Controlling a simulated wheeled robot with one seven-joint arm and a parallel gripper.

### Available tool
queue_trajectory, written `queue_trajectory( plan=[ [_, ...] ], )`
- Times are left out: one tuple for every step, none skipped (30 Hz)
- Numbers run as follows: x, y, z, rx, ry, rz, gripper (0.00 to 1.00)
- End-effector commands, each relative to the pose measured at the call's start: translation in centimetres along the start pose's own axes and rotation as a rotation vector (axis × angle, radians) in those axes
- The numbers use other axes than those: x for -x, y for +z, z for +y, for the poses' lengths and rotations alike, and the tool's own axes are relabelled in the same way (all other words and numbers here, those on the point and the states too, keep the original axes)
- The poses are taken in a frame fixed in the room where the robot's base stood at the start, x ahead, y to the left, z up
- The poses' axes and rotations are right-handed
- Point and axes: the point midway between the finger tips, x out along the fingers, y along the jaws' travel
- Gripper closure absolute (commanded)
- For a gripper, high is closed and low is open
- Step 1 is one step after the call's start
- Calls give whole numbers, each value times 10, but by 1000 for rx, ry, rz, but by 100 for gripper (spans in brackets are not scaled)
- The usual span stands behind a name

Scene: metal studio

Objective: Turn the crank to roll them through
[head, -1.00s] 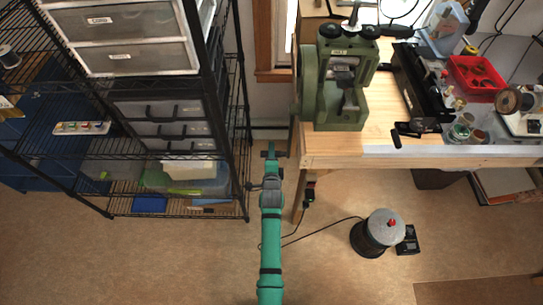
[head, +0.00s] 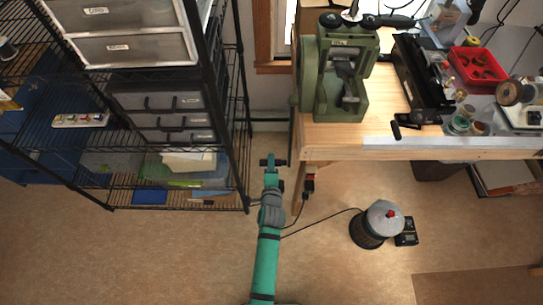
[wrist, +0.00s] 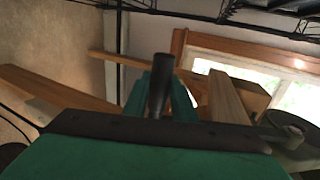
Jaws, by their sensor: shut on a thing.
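The green rolling mill (head: 342,108) stands upright on the left end of the wooden bench. Its thin dark crank arm (head: 290,140) hangs down along the mill's left side, past the bench edge. My gripper (head: 272,162) is at the low end of this arm, left of the bench corner. In the wrist view a dark round crank handle (wrist: 158,88) stands up in front of the green gripper fingers, and my gripper is shut on it. The exact contact is partly hidden.
A black wire rack (head: 245,150) with drawers stands close on the left. The wooden bench (head: 345,135) holds a red bin (head: 478,65) and tools. Open floor lies in front.

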Motion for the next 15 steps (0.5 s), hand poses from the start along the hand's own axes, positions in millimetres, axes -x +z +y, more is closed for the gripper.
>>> queue_trajectory(
  plan=[
    [2,0,-3,0,-7,0,97],
    [4,0,-3,0,-7,0,97],
    [7,0,-3,-1,-6,0,97],
    [11,0,-4,-1,-6,0,97],
    [15,1,-4,0,-6,0,97],
    [22,1,-5,-1,-6,0,97],
    [28,1,-6,-1,-7,0,97],
    [34,1,-8,-1,-8,0,97],
    [41,1,-8,-1,-7,0,97],
    [47,1,-10,-1,-7,0,97],
    [52,1,-10,-1,-7,-1,97],
    [60,1,-12,-1,-8,0,97],
    [65,1,-13,0,-8,0,97],
    [70,0,-14,-1,-9,1,97],
    [76,0,-15,-1,-9,0,97]
  ],
)
